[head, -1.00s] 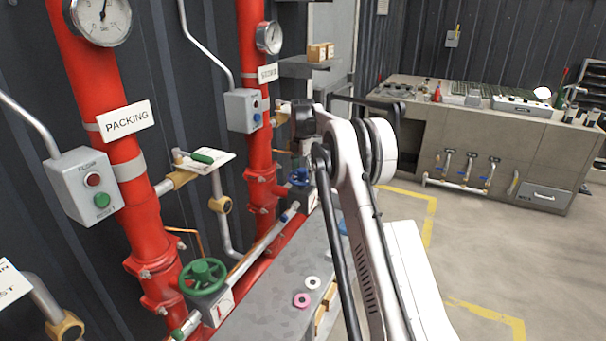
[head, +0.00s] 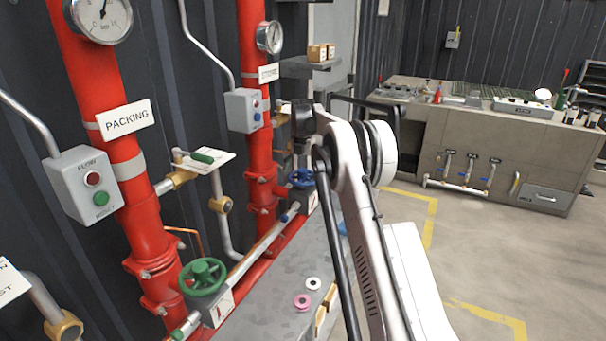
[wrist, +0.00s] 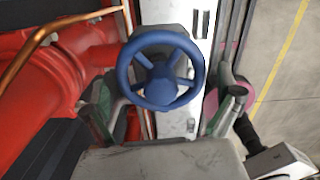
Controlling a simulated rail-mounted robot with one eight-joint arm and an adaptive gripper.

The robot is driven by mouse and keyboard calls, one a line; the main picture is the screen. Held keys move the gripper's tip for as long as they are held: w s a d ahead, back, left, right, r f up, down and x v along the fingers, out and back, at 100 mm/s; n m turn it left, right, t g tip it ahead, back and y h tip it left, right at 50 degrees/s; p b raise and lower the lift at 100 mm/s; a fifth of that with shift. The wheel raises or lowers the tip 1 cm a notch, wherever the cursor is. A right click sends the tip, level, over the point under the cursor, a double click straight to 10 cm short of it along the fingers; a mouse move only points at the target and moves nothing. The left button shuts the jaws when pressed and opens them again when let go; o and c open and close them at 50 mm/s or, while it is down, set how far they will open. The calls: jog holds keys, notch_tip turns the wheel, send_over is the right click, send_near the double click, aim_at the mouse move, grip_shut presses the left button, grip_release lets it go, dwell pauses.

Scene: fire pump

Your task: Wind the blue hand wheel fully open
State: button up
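The blue hand wheel (wrist: 140,83) is near the middle of the wrist view, its round rim and spokes facing the camera. It also shows in the head view (head: 301,179) on the far red pipe, partly hidden by my arm. My gripper (wrist: 168,100) is open in the wrist view, with one finger left of the wheel and the other right of it. The fingers look apart from the rim; their exact depth to it is hard to tell. In the head view the fingers are mostly hidden behind my arm.
A green hand wheel (head: 204,277) sits on the nearer red pipe (head: 140,220). A grey bench (head: 262,310) below holds a pink ring (head: 302,301) and a white ring (head: 313,283). A copper pipe (wrist: 62,24) runs left of the blue wheel. Open floor lies to the right.

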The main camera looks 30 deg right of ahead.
jog(key=m, duration=0.7)
jog(key=shift+s, duration=0.1)
jog(key=m, duration=0.3)
jog(key=shift+m+b, duration=0.3)
jog(key=shift+b, duration=0.05)
jog(key=m, duration=0.4)
jog(key=shift+s, duration=0.1)
jog(key=m, duration=0.4)
jog(key=shift+m, duration=0.3)
jog(key=m, duration=0.5)
jog(key=shift+b, duration=0.3)
